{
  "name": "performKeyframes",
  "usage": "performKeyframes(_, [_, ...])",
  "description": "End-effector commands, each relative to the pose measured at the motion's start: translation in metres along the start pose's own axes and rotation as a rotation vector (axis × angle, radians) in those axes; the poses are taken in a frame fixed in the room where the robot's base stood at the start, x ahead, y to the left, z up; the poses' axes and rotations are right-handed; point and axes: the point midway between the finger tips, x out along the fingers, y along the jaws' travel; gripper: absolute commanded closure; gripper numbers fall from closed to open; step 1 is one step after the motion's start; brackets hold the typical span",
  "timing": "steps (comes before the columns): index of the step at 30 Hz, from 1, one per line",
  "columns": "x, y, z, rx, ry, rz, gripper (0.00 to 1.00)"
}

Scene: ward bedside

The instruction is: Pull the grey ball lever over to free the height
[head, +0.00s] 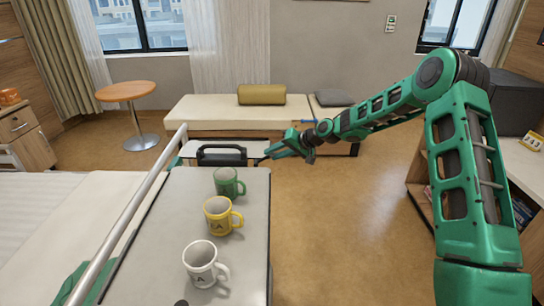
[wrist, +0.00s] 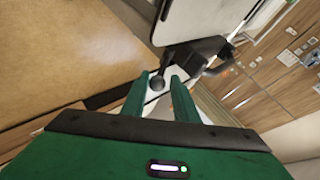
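The grey ball lever (wrist: 157,83) shows in the wrist view as a round dark grey knob, with a dark bracket (wrist: 187,54) just beyond it at the table's edge. My gripper (wrist: 160,75) is open, with one green finger on each side of the knob in the picture. Gaps show between the knob and both fingers; I cannot tell how deep it sits between them. In the head view my gripper (head: 272,152) is beside the far right corner of the grey overbed table (head: 150,262). The lever is too small to make out clearly there.
A green mug (head: 226,183), a yellow mug (head: 217,216) and a white mug (head: 200,262) stand on the table. A black-handled case or chair part (head: 222,149) is behind it. A bed (head: 60,215) is at left, a cushioned bench (head: 215,113) behind. Floor right of the table is clear.

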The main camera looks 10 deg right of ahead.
Motion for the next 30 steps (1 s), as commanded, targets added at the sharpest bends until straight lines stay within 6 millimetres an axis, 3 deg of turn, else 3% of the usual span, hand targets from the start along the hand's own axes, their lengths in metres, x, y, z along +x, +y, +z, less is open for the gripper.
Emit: performKeyframes(30, [-0.059, 0.013, 0.003, 0.001, -0.002, 0.000, 0.74])
